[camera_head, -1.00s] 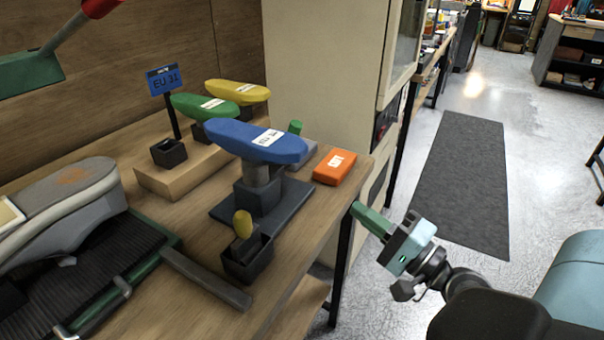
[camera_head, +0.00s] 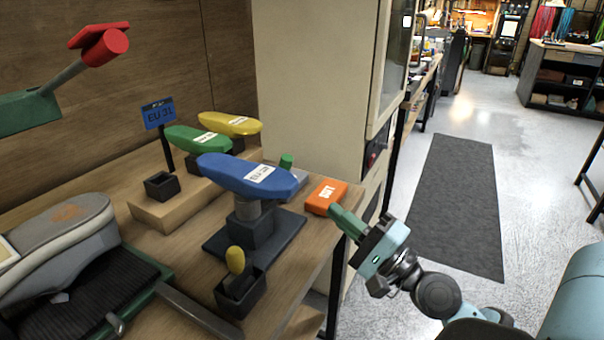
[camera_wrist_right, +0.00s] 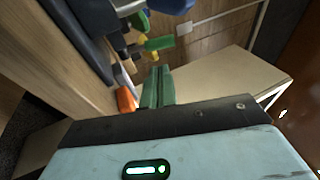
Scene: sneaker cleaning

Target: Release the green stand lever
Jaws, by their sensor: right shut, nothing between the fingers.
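A small green upright knob (camera_head: 287,162) stands on a grey block behind the blue shoe form (camera_head: 248,176). At upper left, a green block (camera_head: 28,112) carries a metal rod with a red handle (camera_head: 100,44); which of these is the stand lever I cannot tell. My right gripper (camera_head: 335,212) has its green fingers shut and empty, just off the table's right edge near the orange box (camera_head: 326,196). In the right wrist view the shut fingers (camera_wrist_right: 157,85) point toward the stands, with a green piece (camera_wrist_right: 157,44) beyond. My left gripper is not in view.
A grey sneaker (camera_head: 60,235) rests on a black ribbed, green-edged stand at left. Green (camera_head: 190,140) and yellow (camera_head: 232,124) shoe forms, a blue sign (camera_head: 158,113) and a dark cup (camera_head: 240,292) crowd the table. A tall beige cabinet (camera_head: 310,80) stands behind.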

